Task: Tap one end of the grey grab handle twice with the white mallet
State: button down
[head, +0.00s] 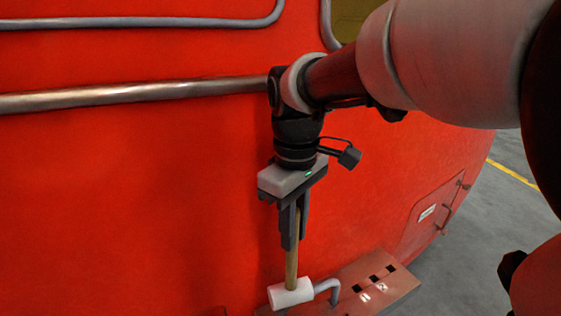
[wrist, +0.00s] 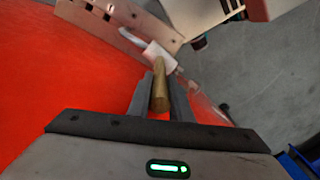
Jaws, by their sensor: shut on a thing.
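My gripper (head: 293,235) points down and is shut on the wooden handle of the white mallet (head: 291,293). The mallet hangs with its white head at the bottom. In the wrist view, the wooden handle is between the two fingers (wrist: 160,98), and the white head (wrist: 160,57) is beyond them. A short grey bent bar, which looks like the grey grab handle (head: 329,286), is right beside the mallet head in the head view. It also shows in the wrist view (wrist: 132,37). Its left end is hidden by the mallet head; I cannot tell if they touch.
The red nosecone (head: 130,200) fills the left. A metal rail (head: 140,94) and a thinner grey bar (head: 140,22) run across it. A red slotted plate (head: 372,284) juts out below. Grey floor (head: 480,235) is clear at right.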

dwell(0.3)
jog(key=shift+r+p, duration=0.65)
jog(key=shift+f+b, duration=0.35)
jog(key=shift+f, duration=0.35)
dwell(1.4)
jog(key=shift+r+p, duration=1.7)
jog(key=shift+r, duration=1.3)
